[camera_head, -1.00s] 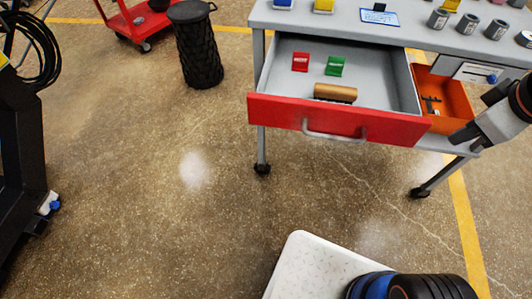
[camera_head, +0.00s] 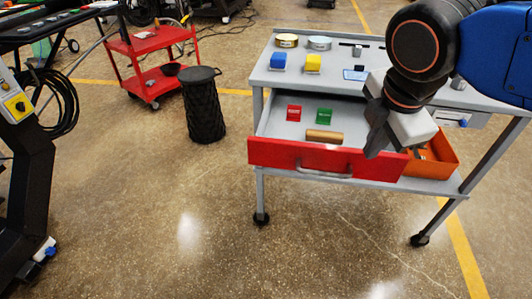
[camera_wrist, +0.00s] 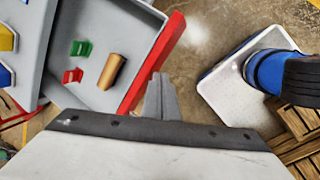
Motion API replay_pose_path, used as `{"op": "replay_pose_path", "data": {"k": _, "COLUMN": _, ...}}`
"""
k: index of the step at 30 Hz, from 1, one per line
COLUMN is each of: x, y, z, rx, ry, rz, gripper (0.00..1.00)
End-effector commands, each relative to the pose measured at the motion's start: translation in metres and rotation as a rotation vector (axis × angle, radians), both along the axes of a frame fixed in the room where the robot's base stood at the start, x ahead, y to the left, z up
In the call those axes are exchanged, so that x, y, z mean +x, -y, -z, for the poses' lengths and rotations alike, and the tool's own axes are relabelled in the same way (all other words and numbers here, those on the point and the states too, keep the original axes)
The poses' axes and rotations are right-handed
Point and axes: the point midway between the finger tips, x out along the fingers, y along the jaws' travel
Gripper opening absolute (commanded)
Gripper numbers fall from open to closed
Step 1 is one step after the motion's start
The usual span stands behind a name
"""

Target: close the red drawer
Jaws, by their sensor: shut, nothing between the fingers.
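The red drawer (camera_head: 280,154) stands pulled out of the grey table, its front facing me with a pale bar handle (camera_head: 323,174). Inside lie a red block, a green block and a brown cylinder (camera_head: 324,136). My gripper (camera_head: 372,150) is shut and empty, pointing down at the right part of the drawer front and covering some of it in the head view. In the wrist view my gripper (camera_wrist: 161,85) shows its fingers together, close beside the red drawer front (camera_wrist: 152,62). I cannot tell whether they touch it. The handle is not visible in the wrist view.
The grey table (camera_head: 262,75) carries blue and yellow blocks and rolls. An orange bin (camera_head: 440,160) sits on the lower shelf at right. A black woven bin (camera_head: 203,105) and a red cart (camera_head: 150,60) stand at left. The floor in front is clear.

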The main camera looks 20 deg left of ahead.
Motion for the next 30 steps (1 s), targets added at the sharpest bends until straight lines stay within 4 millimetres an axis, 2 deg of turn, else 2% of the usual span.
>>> {"op": "replay_pose_path", "data": {"k": 1, "x": -0.004, "y": -0.017, "z": -0.003, "rx": -0.024, "ry": 0.004, "rz": -0.079, "gripper": 0.00}}
{"op": "replay_pose_path", "data": {"k": 8, "x": -0.028, "y": -0.085, "z": -0.014, "rx": -0.146, "ry": 0.039, "rz": -0.447, "gripper": 0.00}}
{"op": "replay_pose_path", "data": {"k": 12, "x": -0.050, "y": -0.127, "z": -0.020, "rx": -0.220, "ry": 0.064, "rz": -0.669, "gripper": 0.00}}
{"op": "replay_pose_path", "data": {"k": 18, "x": -0.084, "y": -0.177, "z": -0.026, "rx": -0.313, "ry": 0.099, "rz": -0.942, "gripper": 0.00}}
{"op": "replay_pose_path", "data": {"k": 24, "x": -0.105, "y": -0.201, "z": -0.029, "rx": -0.362, "ry": 0.120, "rz": -1.082, "gripper": 0.00}}
{"op": "replay_pose_path", "data": {"k": 30, "x": -0.104, "y": -0.204, "z": -0.022, "rx": -0.371, "ry": 0.123, "rz": -1.103, "gripper": 0.00}}
